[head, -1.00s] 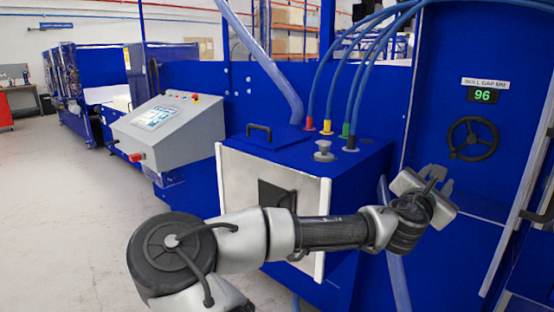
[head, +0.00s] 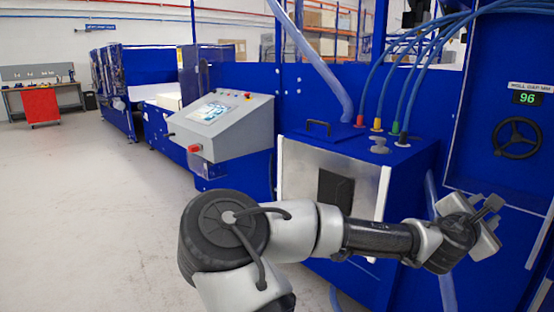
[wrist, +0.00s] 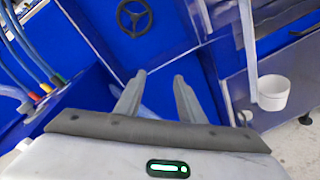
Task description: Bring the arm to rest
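My gripper (head: 490,213) is at the right of the head view, at the end of my arm, which reaches out to the right in front of the blue machine (head: 465,95). In the wrist view my gripper (wrist: 160,88) shows two fingers standing apart with nothing between them. It points toward the blue panel below a black handwheel (wrist: 134,17). The handwheel also shows in the head view (head: 517,138), under a display (head: 527,98) reading 96. My gripper appears apart from the wheel.
A grey console (head: 220,122) with a screen stands left of the silver-fronted box (head: 300,182), which has coloured hose fittings on top. A white cup (wrist: 273,92) is at the right in the wrist view. A red cabinet (head: 41,106) is far left. Open floor lies at left.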

